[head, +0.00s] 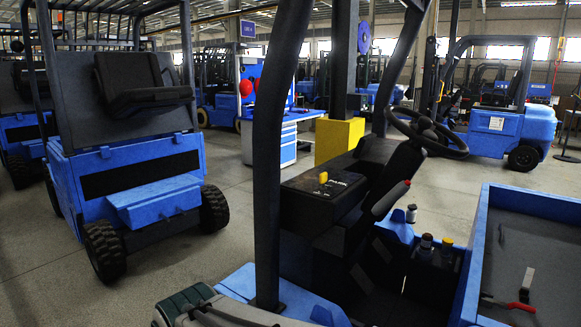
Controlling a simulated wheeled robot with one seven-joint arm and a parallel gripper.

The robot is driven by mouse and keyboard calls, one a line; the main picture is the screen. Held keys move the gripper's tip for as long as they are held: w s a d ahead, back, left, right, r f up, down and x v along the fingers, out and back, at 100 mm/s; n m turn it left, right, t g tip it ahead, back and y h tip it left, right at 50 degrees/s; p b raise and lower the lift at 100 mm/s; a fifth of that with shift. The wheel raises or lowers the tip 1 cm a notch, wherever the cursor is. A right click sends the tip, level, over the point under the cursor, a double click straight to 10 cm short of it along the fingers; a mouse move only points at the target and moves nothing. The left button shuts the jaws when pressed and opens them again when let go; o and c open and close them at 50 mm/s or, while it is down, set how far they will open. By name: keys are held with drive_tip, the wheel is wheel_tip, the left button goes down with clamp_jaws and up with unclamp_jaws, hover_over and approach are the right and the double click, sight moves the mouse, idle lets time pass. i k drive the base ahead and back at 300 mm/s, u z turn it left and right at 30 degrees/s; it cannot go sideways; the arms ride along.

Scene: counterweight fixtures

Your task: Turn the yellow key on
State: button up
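The yellow key (323,177) stands up from the top of a black dash panel (318,193) on the nearest blue forklift. It is small in the picture, and I cannot tell its exact turn position. Small pale markings lie beside it on the panel. The panel is left of the steering wheel (428,132) and behind a thick black post. Nothing touches the key. My gripper is not in this view.
The forklift's black post (268,170) rises left of the panel. A lever (391,200) with a red tip stands right of it. Small bottles (447,244) sit lower right. A blue-rimmed tray (475,262) holds a red-handled tool (523,300). Another forklift (125,160) stands at left.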

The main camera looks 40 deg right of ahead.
sight(323, 177)
drive_tip(key=z, duration=0.75)
drive_tip(key=i, duration=0.8)
drive_tip(key=z, duration=0.8)
